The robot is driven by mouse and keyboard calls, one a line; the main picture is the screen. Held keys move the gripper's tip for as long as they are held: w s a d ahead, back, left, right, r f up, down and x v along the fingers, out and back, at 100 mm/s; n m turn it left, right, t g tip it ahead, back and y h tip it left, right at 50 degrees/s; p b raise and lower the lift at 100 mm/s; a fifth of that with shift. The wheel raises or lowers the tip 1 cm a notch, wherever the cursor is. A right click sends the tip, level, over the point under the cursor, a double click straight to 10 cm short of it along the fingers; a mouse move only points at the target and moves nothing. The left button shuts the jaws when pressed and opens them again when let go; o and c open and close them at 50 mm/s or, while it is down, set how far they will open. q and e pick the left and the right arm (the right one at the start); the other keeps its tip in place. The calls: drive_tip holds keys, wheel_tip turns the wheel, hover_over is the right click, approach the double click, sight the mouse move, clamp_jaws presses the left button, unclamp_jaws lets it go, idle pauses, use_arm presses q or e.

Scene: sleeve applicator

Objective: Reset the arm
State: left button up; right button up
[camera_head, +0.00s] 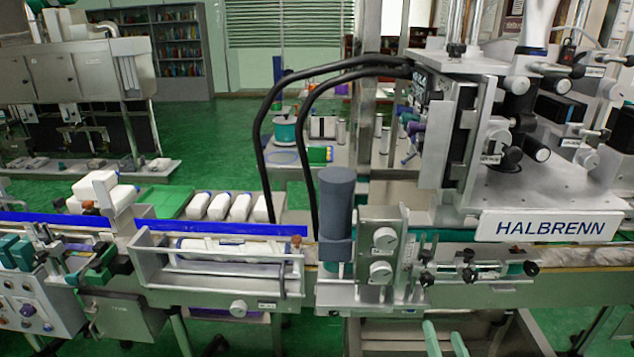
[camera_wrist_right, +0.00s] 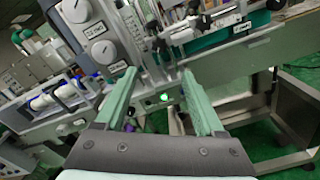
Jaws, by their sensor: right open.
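My right gripper (camera_head: 445,335) shows at the bottom edge of the head view as two pale green fingers, apart, in front of the machine. In the right wrist view the same gripper (camera_wrist_right: 160,83) is open, with nothing between its fingers. A lit green button (camera_wrist_right: 164,98) on the machine front shows beyond the gap; I see no contact. My left gripper is in neither view.
The sleeve applicator labelled HALBRENN (camera_head: 549,228) fills the right side. Green floor (camera_head: 235,140) is open behind.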

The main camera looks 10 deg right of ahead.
drive_tip(key=s+a+f+m+g+y, duration=0.3)
drive_tip(key=s+a+f+m, duration=0.4)
drive_tip(key=f+m, duration=0.3)
drive_tip(key=s+a+f+m+g+y, duration=0.3)
drive_tip(key=s+a+f+m+g, duration=0.2)
drive_tip(key=f+m, duration=0.6)
drive_tip(key=s+a+m, duration=0.2)
drive_tip(key=m, duration=0.2)
drive_tip(key=shift+f+m, duration=0.15)
drive_tip(key=shift+m, duration=0.15)
